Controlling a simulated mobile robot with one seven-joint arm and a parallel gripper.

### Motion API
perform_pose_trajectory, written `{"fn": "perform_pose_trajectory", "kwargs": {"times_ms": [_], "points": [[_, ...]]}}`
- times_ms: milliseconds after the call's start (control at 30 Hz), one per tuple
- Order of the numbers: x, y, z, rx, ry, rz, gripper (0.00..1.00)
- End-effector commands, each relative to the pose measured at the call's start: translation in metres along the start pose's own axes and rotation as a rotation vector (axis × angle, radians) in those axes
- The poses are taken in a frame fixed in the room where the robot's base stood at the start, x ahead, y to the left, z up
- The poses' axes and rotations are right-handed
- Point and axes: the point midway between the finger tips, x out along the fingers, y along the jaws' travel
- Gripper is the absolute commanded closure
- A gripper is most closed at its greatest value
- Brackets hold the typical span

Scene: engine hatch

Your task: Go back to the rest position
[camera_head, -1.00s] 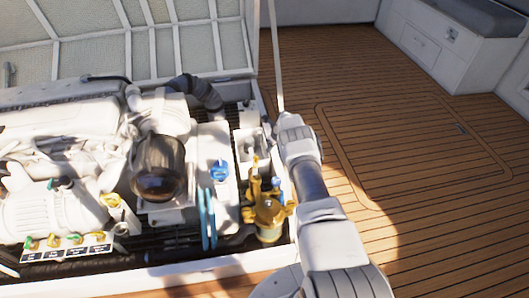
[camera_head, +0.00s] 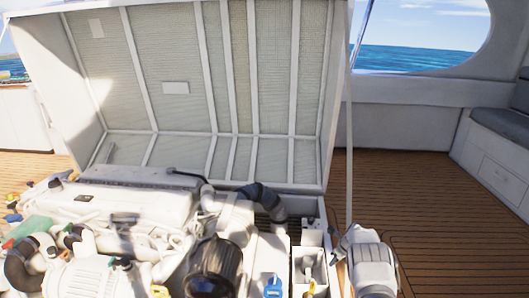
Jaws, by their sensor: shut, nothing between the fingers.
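My white and grey arm (camera_head: 371,264) rises from the bottom edge, right of the engine bay. Only its upper part shows, beside the bay's right edge. I see nothing held. The engine (camera_head: 125,215) fills the lower left, with a black cylindrical part (camera_head: 213,268) at its front. A blue cap (camera_head: 272,288) and a small white box (camera_head: 308,267) with a yellow-topped part lie between the engine and my arm.
The raised hatch lid (camera_head: 205,85) stands behind the engine, with a thin strut (camera_head: 349,150) at its right, close behind my arm. The wooden deck (camera_head: 430,195) is clear to the right. A cushioned white bench (camera_head: 497,160) stands at the far right.

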Motion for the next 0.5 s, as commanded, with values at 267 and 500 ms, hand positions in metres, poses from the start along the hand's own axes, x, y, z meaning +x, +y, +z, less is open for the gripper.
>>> {"fn": "perform_pose_trajectory", "kwargs": {"times_ms": [267,500], "points": [[-0.109,-0.003,0.059,-0.292,-0.009,-0.023,1.00],[-0.203,0.014,0.092,-0.552,-0.011,-0.036,1.00]]}}
